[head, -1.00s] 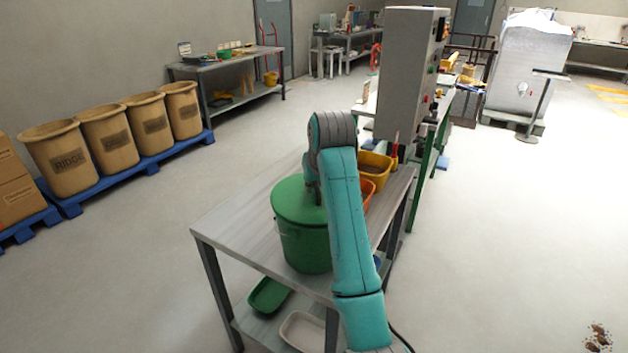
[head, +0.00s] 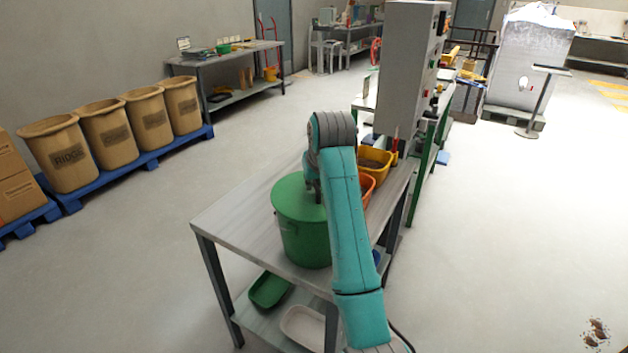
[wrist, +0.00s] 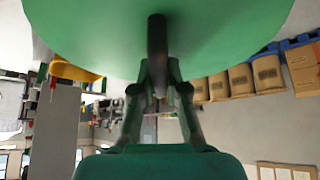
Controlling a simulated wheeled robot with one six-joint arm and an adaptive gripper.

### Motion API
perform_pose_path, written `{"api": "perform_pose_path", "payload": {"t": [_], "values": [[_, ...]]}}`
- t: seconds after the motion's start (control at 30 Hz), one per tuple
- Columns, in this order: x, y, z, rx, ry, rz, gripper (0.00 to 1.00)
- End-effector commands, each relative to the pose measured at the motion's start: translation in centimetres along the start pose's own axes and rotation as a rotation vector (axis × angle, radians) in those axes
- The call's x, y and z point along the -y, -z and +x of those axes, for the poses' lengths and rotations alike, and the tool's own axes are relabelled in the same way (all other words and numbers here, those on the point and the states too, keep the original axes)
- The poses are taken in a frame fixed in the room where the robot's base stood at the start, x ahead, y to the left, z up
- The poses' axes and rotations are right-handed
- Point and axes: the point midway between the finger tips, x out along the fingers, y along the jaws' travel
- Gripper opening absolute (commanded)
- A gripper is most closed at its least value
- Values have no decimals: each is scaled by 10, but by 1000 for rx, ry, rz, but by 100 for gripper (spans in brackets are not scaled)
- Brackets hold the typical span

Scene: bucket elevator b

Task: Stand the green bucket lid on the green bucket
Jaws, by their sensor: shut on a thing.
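The green bucket lid (head: 297,196) lies flat across the mouth of the green bucket (head: 306,244) on the grey table. The lid looks level and roughly centred, but I cannot tell whether it rests on the rim or hovers just above it. My gripper (head: 313,188) is above the lid, partly hidden by my arm. In the wrist view the lid (wrist: 90,35) fills the top, and my gripper (wrist: 158,90) is shut on its dark upright handle (wrist: 157,45). The bucket's mouth is hidden under the lid.
An orange bin (head: 367,188) and a yellow bin (head: 374,164) stand behind my arm on the table (head: 235,225). A grey control cabinet (head: 408,75) rises beyond them. A green tray (head: 270,290) and a white tray (head: 303,326) lie on the lower shelf. The table's left part is clear.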

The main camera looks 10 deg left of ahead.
Motion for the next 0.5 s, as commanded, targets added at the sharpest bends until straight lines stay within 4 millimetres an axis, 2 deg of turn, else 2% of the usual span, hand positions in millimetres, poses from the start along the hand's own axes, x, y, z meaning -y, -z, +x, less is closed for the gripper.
{"api": "perform_pose_path", "payload": {"t": [0.03, 0.13, 0.17, 0.5], "values": [[0, 0, 0, -1, 0, 0, 15], [0, 0, 0, -1, 0, 0, 40], [0, 0, 0, -1, 0, 0, 42], [0, 0, -3, -1, 0, 0, 42]]}}
